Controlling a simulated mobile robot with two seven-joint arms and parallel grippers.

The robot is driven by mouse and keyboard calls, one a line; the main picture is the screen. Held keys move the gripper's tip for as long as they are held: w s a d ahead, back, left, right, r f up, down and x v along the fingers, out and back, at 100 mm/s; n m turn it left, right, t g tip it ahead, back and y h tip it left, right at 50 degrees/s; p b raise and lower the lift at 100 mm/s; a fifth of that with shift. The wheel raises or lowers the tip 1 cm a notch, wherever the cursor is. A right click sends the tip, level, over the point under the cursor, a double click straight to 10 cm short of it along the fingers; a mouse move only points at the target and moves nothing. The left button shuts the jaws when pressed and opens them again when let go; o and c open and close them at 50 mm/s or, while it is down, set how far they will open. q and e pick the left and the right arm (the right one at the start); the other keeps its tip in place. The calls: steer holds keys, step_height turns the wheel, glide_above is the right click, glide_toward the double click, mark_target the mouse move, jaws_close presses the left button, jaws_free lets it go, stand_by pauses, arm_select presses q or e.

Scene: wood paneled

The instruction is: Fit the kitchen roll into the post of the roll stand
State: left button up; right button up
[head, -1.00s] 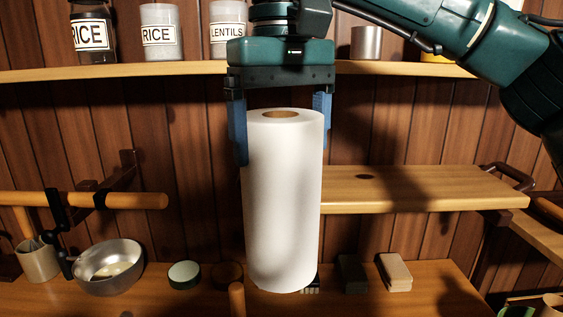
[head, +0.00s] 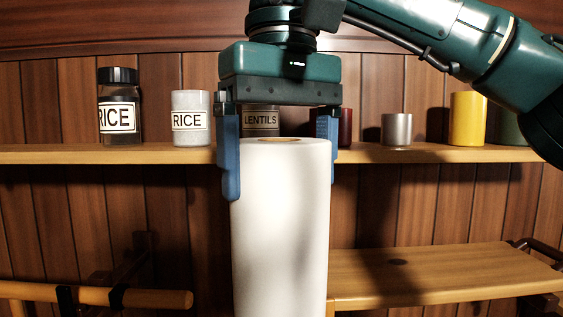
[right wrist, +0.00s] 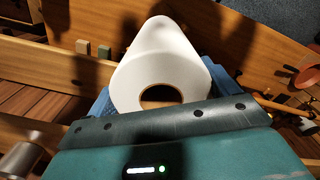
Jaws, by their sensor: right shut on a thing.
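The white kitchen roll (head: 281,230) hangs upright in my right gripper (head: 279,188). The blue fingers are shut on its upper part, one on each side. Its top with the brown core hole is just under the gripper body; its lower end is cut off by the head view's bottom edge. In the right wrist view the roll (right wrist: 165,55) extends away from the gripper, its core hole facing the camera. I cannot make out the roll stand or its post in the current head view; in the wrist view I cannot identify it for sure. My left gripper is not in view.
A wall shelf (head: 60,154) behind the gripper holds a dark rice jar (head: 119,105), a pale rice jar (head: 190,117), a lentils jar (head: 261,121), a metal cup (head: 397,130) and a yellow canister (head: 467,118). A lower shelf (head: 440,275) lies right; a wooden bar (head: 150,298) lies left.

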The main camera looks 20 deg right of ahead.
mark_target(282, 257)
steer(key=shift+f+b, duration=0.3)
steer(key=shift+f, duration=0.25)
step_height(282, 257, down, 4)
steer(key=shift+f+b, duration=0.1)
steer(key=shift+b, duration=1.15)
step_height(282, 257, down, 2)
steer(key=shift+f+b, duration=0.2)
steer(key=shift+b, duration=0.5)
steer(key=shift+f+b, duration=0.55)
steer(key=shift+f, duration=0.5)
steer(key=shift+p, duration=0.4)
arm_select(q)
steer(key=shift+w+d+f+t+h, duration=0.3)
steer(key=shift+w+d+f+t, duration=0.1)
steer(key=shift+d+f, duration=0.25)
arm_select(e)
steer(key=shift+f, duration=0.1)
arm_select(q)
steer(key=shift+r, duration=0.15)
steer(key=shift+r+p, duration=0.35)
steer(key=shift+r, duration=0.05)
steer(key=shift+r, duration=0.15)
